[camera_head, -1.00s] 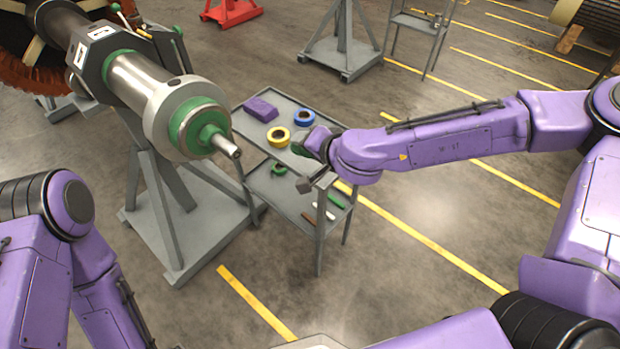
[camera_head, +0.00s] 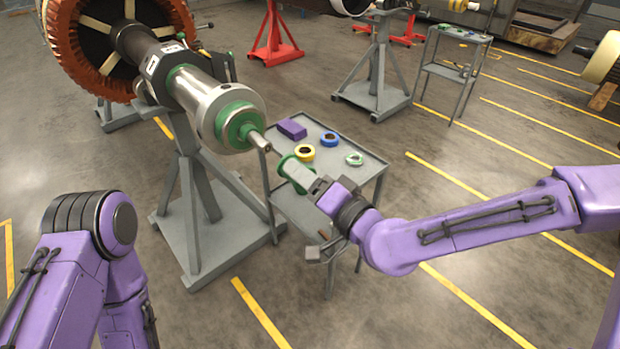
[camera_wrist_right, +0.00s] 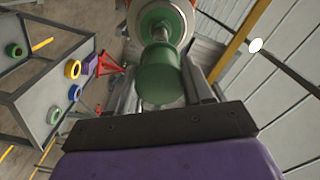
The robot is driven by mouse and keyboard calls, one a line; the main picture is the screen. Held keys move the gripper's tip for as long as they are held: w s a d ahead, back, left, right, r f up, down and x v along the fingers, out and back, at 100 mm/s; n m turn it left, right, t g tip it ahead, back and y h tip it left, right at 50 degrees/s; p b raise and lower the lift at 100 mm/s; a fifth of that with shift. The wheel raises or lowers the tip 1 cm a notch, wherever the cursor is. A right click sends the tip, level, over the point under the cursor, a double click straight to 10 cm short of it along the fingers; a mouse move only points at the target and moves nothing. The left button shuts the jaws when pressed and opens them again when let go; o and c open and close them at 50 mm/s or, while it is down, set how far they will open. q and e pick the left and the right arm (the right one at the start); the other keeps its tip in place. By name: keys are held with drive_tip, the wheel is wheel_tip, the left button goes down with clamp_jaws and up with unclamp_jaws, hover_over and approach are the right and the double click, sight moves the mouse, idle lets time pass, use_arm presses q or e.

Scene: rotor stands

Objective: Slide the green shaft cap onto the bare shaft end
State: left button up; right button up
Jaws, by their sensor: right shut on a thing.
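The green shaft cap (camera_head: 297,172) is held in my right gripper (camera_head: 308,181), just off the bare shaft end (camera_head: 258,143). In the right wrist view the cap (camera_wrist_right: 160,80) sits between the two fingers, and the shaft end (camera_wrist_right: 160,33) shows just beyond it, roughly in line. I cannot tell whether cap and shaft touch. The shaft projects from a green collar (camera_head: 238,125) on the steel rotor (camera_head: 195,88), which rests on a grey stand (camera_head: 190,190). My left gripper is out of view; only part of the left arm shows at lower left.
A grey two-shelf cart (camera_head: 372,166) stands under and beside the right gripper. On its top are a purple block (camera_head: 292,129), a yellow ring (camera_head: 305,153), a blue ring (camera_head: 330,139) and a pale green ring (camera_head: 354,159). Open floor lies in front.

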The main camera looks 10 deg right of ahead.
sight(268, 148)
drive_tip(key=shift+a+r, duration=0.1)
drive_tip(key=shift+a, duration=0.05)
drive_tip(key=shift+x, duration=2.3)
drive_tip(key=shift+w, duration=0.1)
drive_tip(key=shift+w+a, duration=0.15)
drive_tip(key=shift+w, duration=0.2)
drive_tip(key=shift+w, duration=0.1)
drive_tip(key=shift+w+a, duration=0.35)
drive_tip(key=shift+w, duration=0.05)
drive_tip(key=shift+w+a, duration=0.1)
drive_tip(key=shift+w, duration=0.05)
drive_tip(key=shift+b+x, duration=0.3)
drive_tip(key=shift+x, duration=0.95)
